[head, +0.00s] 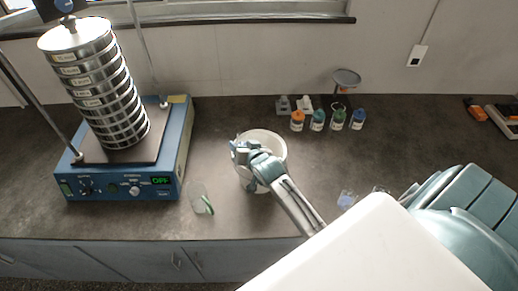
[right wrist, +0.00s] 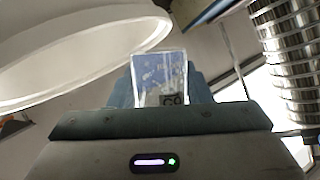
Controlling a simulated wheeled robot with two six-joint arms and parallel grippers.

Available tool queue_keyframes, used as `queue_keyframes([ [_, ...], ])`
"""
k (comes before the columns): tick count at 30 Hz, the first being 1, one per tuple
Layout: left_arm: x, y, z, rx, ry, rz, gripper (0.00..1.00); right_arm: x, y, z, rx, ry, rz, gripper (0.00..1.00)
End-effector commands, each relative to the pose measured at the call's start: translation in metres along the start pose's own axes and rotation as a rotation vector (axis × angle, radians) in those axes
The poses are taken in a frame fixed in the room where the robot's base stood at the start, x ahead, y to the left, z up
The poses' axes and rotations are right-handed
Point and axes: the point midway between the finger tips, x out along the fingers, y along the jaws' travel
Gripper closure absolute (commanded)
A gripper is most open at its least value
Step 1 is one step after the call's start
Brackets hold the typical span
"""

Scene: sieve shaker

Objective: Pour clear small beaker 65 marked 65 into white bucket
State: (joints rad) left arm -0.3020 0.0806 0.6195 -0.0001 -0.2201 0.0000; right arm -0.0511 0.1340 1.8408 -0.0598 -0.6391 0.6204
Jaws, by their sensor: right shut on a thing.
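The white bucket (head: 278,143) stands on the dark bench in the middle of the head view, partly hidden by my right arm. Its pale rim also fills the upper left of the right wrist view (right wrist: 75,75). My right gripper (head: 243,150) is over the bucket's left part. It is shut on the clear small beaker (right wrist: 159,72), which shows in the right wrist view beside the bucket rim. The beaker has bluish contents or markings and a label that looks upside down. In the head view the beaker is hard to make out. My left gripper is out of view.
A blue sieve shaker (head: 172,150) with a tall sieve stack (head: 100,85) stands at left. A clear vessel with green (head: 201,200) is left of the bucket. Small bottles (head: 318,120) stand behind.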

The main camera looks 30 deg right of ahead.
Motion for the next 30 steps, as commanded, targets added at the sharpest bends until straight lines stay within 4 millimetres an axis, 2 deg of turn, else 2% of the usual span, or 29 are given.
queue_keyframes([
  [7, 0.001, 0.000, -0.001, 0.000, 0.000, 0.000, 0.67, 0.003, 0.013, 0.003, 0.112, -0.018, -0.045, 0.80],
  [16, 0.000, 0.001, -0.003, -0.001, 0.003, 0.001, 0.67, -0.001, 0.021, -0.009, 0.248, -0.036, -0.103, 0.80],
  [30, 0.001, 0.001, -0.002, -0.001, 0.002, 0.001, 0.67, -0.002, 0.021, -0.011, 0.320, -0.047, -0.132, 0.80],
])
